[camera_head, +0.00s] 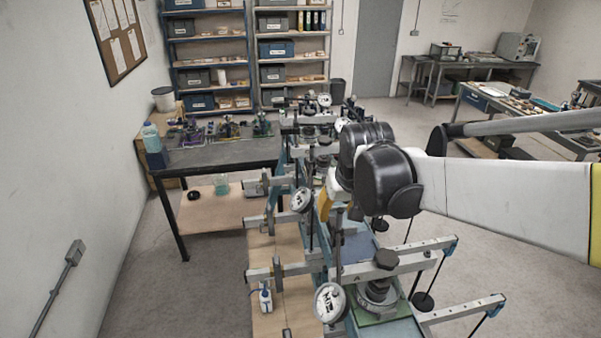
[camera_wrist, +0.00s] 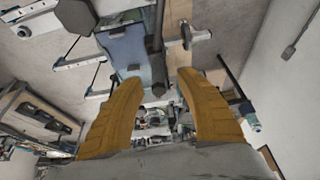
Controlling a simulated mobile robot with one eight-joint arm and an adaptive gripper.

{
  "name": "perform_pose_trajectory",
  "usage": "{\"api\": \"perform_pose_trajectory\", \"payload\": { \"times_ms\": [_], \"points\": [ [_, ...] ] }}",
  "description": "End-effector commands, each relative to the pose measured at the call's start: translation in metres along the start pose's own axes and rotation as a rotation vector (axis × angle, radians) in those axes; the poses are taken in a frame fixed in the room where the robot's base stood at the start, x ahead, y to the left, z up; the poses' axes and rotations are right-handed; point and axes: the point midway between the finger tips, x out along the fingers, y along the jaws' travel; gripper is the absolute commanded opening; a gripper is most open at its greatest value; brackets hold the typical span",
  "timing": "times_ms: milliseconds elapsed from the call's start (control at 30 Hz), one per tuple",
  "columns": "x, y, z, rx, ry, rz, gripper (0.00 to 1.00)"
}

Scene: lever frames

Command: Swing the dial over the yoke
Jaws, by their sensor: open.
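Several white-faced dials stand along the row of lever frames in the head view. A second dial (camera_head: 302,200) sits farther back, left of my gripper (camera_head: 330,202). Which metal part is the yoke, I cannot tell for sure. In the wrist view my gripper (camera_wrist: 156,74) shows two ochre fingers, spread apart and empty. A dark post (camera_wrist: 157,45) shows beyond the fingertips. My arm hides part of the row.
Grey lever beams (camera_head: 290,270) stick out on both sides of the row, with hanging weights (camera_head: 423,302) on the right. A small white bottle (camera_head: 265,297) stands at the left on wooden boards. A dark-topped table (camera_head: 215,152) is behind left. Open floor lies left.

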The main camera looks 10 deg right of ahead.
Motion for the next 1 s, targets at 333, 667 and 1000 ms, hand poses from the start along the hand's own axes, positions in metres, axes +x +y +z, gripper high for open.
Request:
{"api": "perform_pose_trajectory", "payload": {
  "times_ms": [333,667,1000],
  "points": [
    [0.061,0.000,-0.001,0.000,0.001,0.000,0.43],
    [0.072,0.000,0.000,0.000,0.001,0.000,0.43],
    [0.072,0.000,0.000,0.000,0.001,0.000,0.00]
  ]
}}
